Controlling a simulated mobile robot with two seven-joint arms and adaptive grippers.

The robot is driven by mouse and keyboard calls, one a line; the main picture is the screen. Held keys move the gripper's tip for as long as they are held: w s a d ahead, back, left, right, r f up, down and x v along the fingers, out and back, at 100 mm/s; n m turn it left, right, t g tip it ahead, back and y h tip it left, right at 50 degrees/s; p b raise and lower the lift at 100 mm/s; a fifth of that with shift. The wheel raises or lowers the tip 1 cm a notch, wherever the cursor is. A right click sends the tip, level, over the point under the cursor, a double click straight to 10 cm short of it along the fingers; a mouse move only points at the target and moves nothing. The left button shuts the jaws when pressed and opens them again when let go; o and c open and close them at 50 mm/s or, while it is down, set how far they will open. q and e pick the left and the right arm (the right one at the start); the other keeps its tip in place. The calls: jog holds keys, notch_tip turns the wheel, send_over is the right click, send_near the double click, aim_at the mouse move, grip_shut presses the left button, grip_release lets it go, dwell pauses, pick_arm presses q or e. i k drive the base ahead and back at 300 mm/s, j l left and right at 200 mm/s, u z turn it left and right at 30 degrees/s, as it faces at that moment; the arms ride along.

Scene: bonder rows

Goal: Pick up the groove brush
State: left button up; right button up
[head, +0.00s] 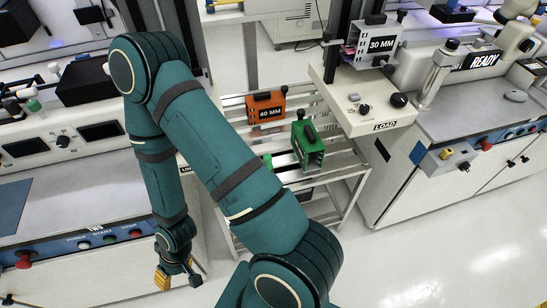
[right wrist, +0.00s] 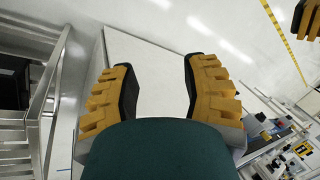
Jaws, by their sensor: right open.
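I cannot make out a groove brush in either view. My right gripper (head: 178,277) hangs low at the left of the head view, in front of the left machine's front panel. In the right wrist view my right gripper (right wrist: 158,92) is open, its two yellow fingers wide apart with nothing between them. Part of what looks like my left gripper, yellow and black, shows at the top right edge of the right wrist view; its opening is not shown.
A slatted metal rack (head: 345,165) holds an orange 40 MM cassette (head: 266,108) and a green cassette (head: 308,147). A grey 30 MM cassette (head: 376,45) sits above the LOAD unit (head: 362,110). A machine bench (head: 450,112) stands at the right. The floor (head: 440,260) at bottom right is clear.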

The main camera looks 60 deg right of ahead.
aim_at(268, 158)
jog(key=k+l, duration=0.1)
jog(key=l, duration=0.3)
jog(key=k+l, duration=0.15)
jog(key=l, duration=0.25)
jog(key=k+l, duration=0.1)
jog(key=l, duration=0.3)
jog(key=k+l, duration=0.1)
jog(key=l, duration=0.3)
jog(key=u, duration=0.05)
